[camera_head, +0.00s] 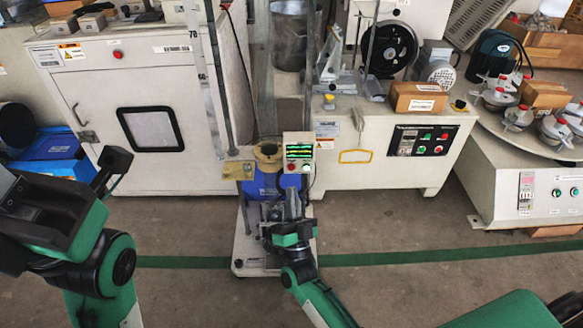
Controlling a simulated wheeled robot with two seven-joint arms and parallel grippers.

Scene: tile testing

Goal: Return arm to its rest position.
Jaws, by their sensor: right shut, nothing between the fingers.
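My right gripper (288,205) is near the middle of the camera_head view, in front of a small testing machine with a lit green display (299,152). Its arm comes up from the lower right, and its grey fingers are shut with nothing seen between them. They overlap the machine's lower front in the picture; I cannot tell whether they touch it. My left arm (85,245) is folded at the left edge, black and green. Its gripper cannot be made out clearly among the dark parts there.
The testing machine stands on a white base (248,250) on the floor. Behind it are a white cabinet (150,85) and a white bench machine (375,175). The grey floor (400,220) in front is open.

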